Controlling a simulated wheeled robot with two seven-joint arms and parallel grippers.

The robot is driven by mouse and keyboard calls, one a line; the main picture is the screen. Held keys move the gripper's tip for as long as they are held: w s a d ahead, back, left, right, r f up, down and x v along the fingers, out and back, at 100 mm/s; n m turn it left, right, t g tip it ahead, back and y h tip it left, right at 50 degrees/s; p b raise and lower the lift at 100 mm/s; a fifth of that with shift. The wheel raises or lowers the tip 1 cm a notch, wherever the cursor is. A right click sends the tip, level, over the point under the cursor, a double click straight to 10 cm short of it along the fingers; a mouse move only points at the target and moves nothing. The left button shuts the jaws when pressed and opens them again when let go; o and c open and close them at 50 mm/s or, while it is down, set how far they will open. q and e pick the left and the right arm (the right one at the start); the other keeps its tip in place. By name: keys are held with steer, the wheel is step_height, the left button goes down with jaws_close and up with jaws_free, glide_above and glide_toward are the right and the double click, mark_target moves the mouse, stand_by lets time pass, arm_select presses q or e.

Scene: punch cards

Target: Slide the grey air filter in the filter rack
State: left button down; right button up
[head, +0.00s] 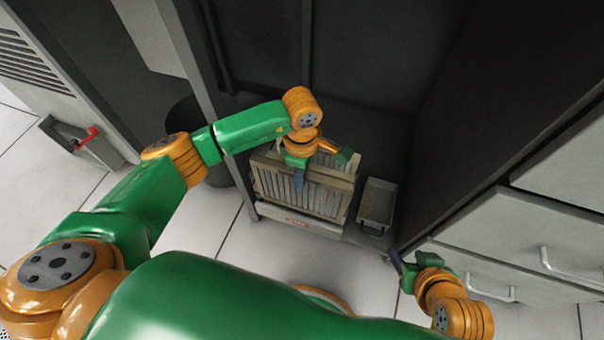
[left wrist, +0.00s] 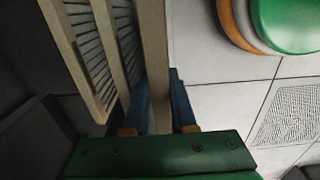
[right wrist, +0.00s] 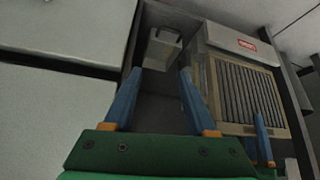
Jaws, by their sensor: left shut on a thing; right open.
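A grey pleated air filter (head: 320,198) with a beige frame stands upright above a pale base with a red label, inside the dark cabinet. My left gripper (head: 299,182) reaches down over it. In the left wrist view, the blue fingers (left wrist: 160,108) are shut on one beige frame edge (left wrist: 154,45). Further beige frames and grey pleats of the rack (left wrist: 75,45) stand beside it. The right wrist view shows the filter's pleated face (right wrist: 245,90) and a left finger against it. I cannot tell how deep the filter sits. My right gripper (right wrist: 160,95) is open and empty, apart from the rack.
A small grey tray (head: 378,204) lies right of the rack; it also shows in the right wrist view (right wrist: 162,48). A dark cabinet wall rises to the right, with white drawers (head: 520,240) beyond. A dark bin (head: 205,140) stands left. Tiled floor (head: 205,230) in front is clear.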

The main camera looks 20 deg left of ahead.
mark_target(302, 192)
arm_select(q)
steer(key=shift+f, duration=0.1)
steer(key=shift+f+b, duration=1.35)
steer(key=shift+f, duration=0.05)
steer(key=shift+f+b, duration=1.35)
steer(key=shift+f, duration=0.15)
steer(key=shift+f+b, duration=1)
steer(key=shift+f, duration=0.05)
steer(key=shift+c, duration=0.8)
jaws_free()
